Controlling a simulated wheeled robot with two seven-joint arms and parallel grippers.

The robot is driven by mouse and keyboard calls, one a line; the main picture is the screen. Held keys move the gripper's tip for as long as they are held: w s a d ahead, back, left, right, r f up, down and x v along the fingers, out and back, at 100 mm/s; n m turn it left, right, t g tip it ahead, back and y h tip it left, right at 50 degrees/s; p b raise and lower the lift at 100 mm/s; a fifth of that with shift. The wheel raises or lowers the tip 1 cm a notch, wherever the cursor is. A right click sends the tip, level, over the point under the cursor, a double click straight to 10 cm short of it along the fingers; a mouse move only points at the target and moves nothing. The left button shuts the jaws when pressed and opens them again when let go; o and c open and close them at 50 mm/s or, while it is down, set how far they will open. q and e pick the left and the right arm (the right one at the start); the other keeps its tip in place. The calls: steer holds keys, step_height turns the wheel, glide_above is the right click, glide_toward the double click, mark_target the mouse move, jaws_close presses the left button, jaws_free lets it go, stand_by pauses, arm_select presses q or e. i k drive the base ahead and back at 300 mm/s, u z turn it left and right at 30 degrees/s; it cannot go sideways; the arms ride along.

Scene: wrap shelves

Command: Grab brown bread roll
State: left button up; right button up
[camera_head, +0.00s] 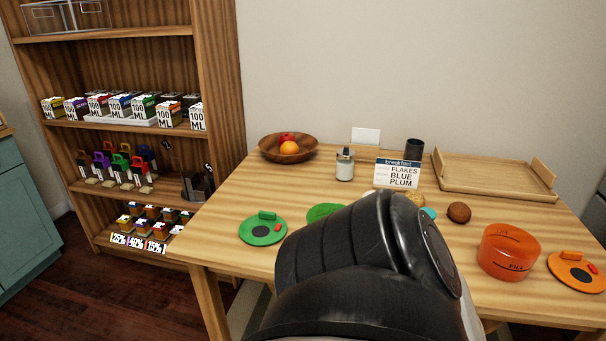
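A small round brown roll (459,212) lies on the wooden table (225,225), right of the middle. It looks like the brown bread roll. A dark, bulky link of one of my arms fills the lower middle of the view, and its edge is a short way left of the roll in the picture. A tan, rough-looking item (416,199) shows partly behind that link. No gripper fingers show, so I cannot see either gripper or what it holds.
An orange tub (508,253) and an orange plate (577,272) stand right of the roll. Behind are a menu sign (397,174), a dark cup (413,149), a white jar (345,165) and a wooden tray (490,178). A fruit bowl (268,151) and green plate (250,231) are left.

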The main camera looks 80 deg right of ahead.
mark_target(458, 211)
steer(key=u, duration=0.25)
steer(key=k, duration=1.35)
steer(key=z, duration=1.65)
